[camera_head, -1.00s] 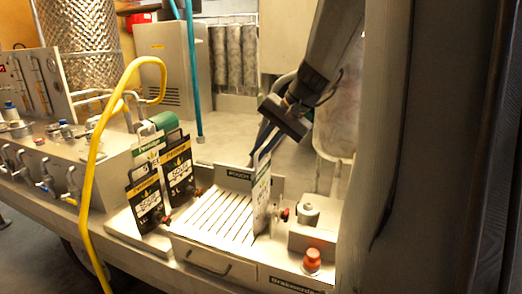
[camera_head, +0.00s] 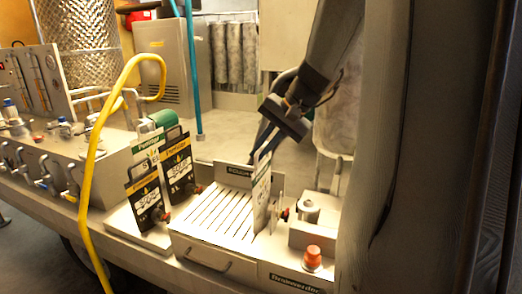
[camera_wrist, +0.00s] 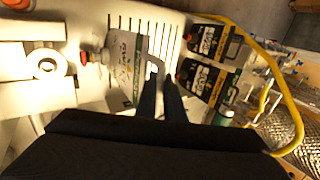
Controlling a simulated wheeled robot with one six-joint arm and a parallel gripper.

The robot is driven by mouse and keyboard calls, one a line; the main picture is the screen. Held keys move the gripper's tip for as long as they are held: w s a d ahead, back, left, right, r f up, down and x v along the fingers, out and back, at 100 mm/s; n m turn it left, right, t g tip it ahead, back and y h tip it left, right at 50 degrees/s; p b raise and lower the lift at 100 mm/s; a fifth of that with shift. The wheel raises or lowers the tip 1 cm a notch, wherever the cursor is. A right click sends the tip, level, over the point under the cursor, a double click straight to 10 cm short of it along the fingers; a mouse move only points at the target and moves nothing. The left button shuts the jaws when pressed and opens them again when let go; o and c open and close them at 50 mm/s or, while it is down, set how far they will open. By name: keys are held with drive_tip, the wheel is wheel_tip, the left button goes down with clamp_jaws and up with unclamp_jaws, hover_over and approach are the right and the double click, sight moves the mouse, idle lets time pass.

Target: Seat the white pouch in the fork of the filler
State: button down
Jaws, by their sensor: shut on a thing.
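The white pouch (camera_head: 262,195) stands upright over the right side of the slatted tray (camera_head: 215,214), its face seen at a steep angle. In the wrist view the pouch (camera_wrist: 124,62) shows its printed face, with a red-capped spout pointing left toward the filler. My gripper (camera_head: 257,152) is shut on the top of the pouch, at its handle; the fingers also show in the wrist view (camera_wrist: 160,97). The filler (camera_head: 312,215) is the metal block right of the tray. The spout is close to the fork; whether it sits in it I cannot tell.
A yellow hose (camera_head: 91,175) arches at the left. A red button (camera_head: 313,254) sits in front of the filler.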

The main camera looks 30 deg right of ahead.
drive_tip(key=c, duration=1.8)
unclamp_jaws()
